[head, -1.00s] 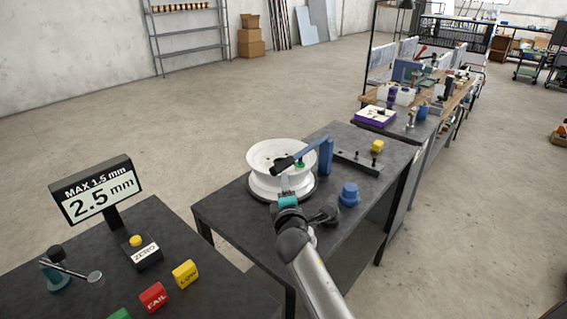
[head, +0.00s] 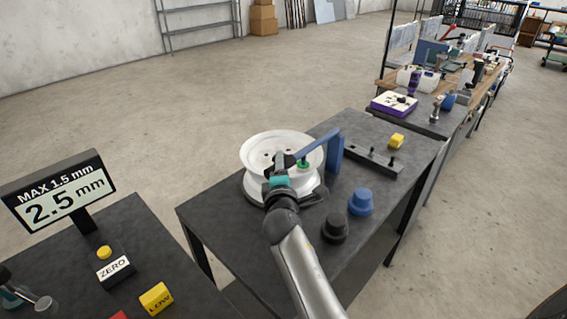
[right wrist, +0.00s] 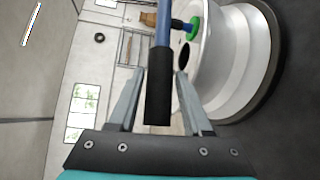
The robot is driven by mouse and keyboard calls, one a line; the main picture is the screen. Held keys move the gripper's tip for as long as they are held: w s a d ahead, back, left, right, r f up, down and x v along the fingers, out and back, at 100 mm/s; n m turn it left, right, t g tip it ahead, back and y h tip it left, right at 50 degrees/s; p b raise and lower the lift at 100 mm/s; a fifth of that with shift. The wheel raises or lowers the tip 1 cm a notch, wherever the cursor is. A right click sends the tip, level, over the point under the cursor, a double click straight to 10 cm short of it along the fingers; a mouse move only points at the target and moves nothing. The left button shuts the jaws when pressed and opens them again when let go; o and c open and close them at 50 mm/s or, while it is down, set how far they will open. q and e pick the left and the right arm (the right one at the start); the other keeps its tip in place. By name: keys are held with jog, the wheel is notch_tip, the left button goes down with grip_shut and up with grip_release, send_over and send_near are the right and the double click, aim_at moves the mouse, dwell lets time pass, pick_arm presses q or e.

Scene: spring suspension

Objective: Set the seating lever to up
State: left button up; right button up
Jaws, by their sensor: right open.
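The seating lever is a blue bar (head: 314,146) on a blue post (head: 335,152), reaching left over a white wheel rim (head: 250,155). Its black grip shows in the right wrist view (right wrist: 158,95). A green-tipped pad (head: 303,164) hangs under the bar by the rim. My right gripper (head: 279,161) is at the lever's free end. In the right wrist view its open fingers (right wrist: 160,73) stand on either side of the grip, with a visible gap on each side. The gripper partly hides the grip in the head view. My left gripper is not in view.
A black knob piece (head: 334,228) and a blue one (head: 361,202) stand on the dark table (head: 220,212), right of my arm. A gauge display (head: 60,190) reads 2.5 mm at left.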

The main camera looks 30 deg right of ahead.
jog(key=shift+a, duration=0.1)
grip_shut()
dwell(0.3)
jog(key=shift+r, duration=0.1)
dwell(1.0)
